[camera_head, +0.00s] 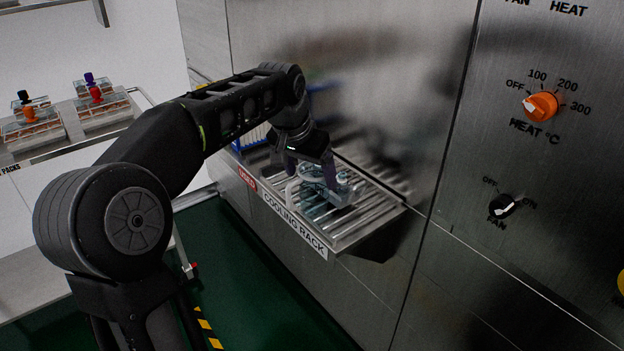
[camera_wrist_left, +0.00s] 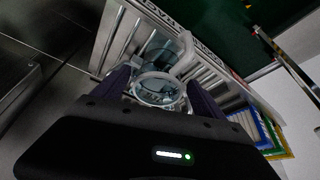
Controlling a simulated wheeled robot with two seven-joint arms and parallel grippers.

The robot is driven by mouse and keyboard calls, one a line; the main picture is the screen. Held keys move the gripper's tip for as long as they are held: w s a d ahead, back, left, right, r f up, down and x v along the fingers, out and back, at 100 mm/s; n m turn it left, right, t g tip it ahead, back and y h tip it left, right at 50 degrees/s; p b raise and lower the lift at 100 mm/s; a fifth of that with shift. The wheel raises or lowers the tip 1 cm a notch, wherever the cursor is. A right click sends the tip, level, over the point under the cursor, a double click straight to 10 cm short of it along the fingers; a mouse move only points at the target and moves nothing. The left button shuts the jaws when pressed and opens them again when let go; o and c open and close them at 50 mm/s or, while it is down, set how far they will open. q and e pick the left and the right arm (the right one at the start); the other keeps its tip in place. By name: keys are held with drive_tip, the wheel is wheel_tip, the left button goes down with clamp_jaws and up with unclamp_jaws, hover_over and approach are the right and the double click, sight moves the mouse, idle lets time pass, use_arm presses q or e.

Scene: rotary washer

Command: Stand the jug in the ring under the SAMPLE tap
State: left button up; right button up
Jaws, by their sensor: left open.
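A clear jug (camera_head: 341,194) with a pale rim and handle is on the slatted cooling rack (camera_head: 365,218), partly hidden by my left gripper. My left gripper (camera_head: 312,178) points down over the jug with its dark purple fingers apart. In the left wrist view the jug (camera_wrist_left: 158,88) shows its round rim between the two fingers of my left gripper (camera_wrist_left: 160,90), with its handle (camera_wrist_left: 186,52) toward the top right. Whether either finger touches the jug I cannot tell. The SAMPLE tap and its ring are not in view. My right gripper is not in view.
A steel wall stands behind the rack. A control panel with an orange heat knob (camera_head: 540,106) and a black fan knob (camera_head: 503,206) is at the right. Blue racks (camera_head: 250,139) stand by the USED label. A shelf with packs (camera_head: 100,110) is at the left.

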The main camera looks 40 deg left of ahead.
use_arm(q)
drive_tip(key=v, duration=0.8)
drive_tip(key=shift+s+r, duration=0.15)
drive_tip(key=shift+r, duration=0.2)
drive_tip(key=shift+c, duration=0.4)
